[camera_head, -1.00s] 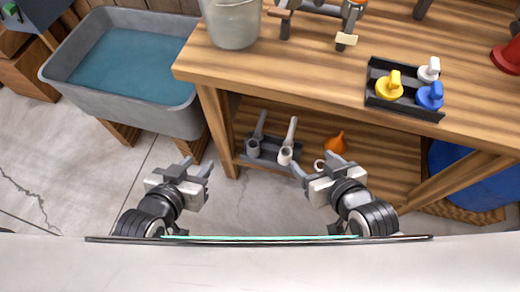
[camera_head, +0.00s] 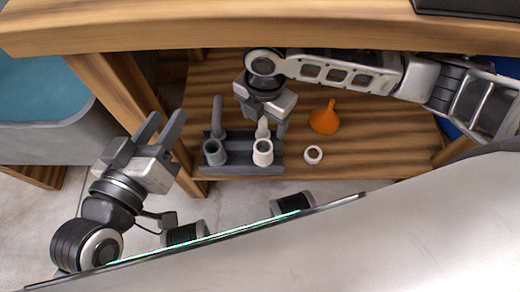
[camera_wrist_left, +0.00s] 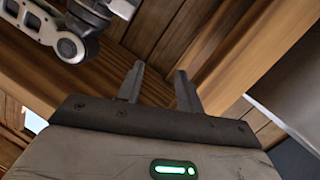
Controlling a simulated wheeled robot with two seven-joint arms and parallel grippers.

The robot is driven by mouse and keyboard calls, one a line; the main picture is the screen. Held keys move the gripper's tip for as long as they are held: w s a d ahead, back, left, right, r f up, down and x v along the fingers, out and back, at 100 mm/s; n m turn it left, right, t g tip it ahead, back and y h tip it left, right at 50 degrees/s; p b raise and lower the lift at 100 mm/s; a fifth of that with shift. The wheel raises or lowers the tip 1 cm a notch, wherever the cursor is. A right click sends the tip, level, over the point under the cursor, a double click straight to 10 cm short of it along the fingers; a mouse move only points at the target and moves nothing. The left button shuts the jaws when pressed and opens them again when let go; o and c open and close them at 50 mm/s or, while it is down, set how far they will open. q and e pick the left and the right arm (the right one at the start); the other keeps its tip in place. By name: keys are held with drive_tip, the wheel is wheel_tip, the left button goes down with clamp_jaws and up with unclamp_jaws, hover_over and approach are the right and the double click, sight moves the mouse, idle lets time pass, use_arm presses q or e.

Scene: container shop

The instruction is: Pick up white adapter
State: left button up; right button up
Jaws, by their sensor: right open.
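A white adapter (camera_head: 263,152) with a round open cup and a short stem stands in a dark grey rack (camera_head: 240,169) on the lower shelf. A similar grey piece (camera_head: 214,152) stands beside it on the left. My right gripper (camera_head: 264,122) reaches in over the shelf from the right, just behind and above the white adapter, and partly hides its stem. It is open, with no visible hold on the adapter. My left gripper (camera_head: 162,128) is open and empty, left of the rack near the table leg; its spread fingers show in the left wrist view (camera_wrist_left: 158,88).
The workbench top (camera_head: 230,28) overhangs the shelf. A grey water tub (camera_head: 50,135) is at left.

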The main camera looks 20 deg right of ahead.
drive_tip(key=b, duration=0.4)
hover_over(263, 150)
drive_tip(key=s, duration=0.1)
wheel_tip(263, 150, down, 8)
drive_tip(key=shift+s+a+f, duration=0.1)
drive_tip(key=shift+s+f, duration=0.05)
drive_tip(key=shift+f, duration=0.7)
drive_tip(key=shift+f+b, duration=0.35)
drive_tip(key=shift+b, duration=0.05)
wheel_tip(263, 150, down, 5)
drive_tip(key=b, duration=0.2)
drive_tip(key=shift+r+b, duration=0.15)
drive_tip(key=shift+b, duration=0.2)
use_arm(q)
wheel_tip(263, 150, up, 9)
drive_tip(key=w+m+t+h, duration=0.2)
drive_tip(key=m+t+h, duration=0.2)
drive_tip(key=m+t, duration=0.1)
drive_tip(key=shift+a+t+h, duration=0.15)
drive_tip(key=shift+t+h, duration=0.15)
drive_tip(key=shift+h, duration=0.1)
use_arm(e)
drive_tip(key=c, duration=1.1)
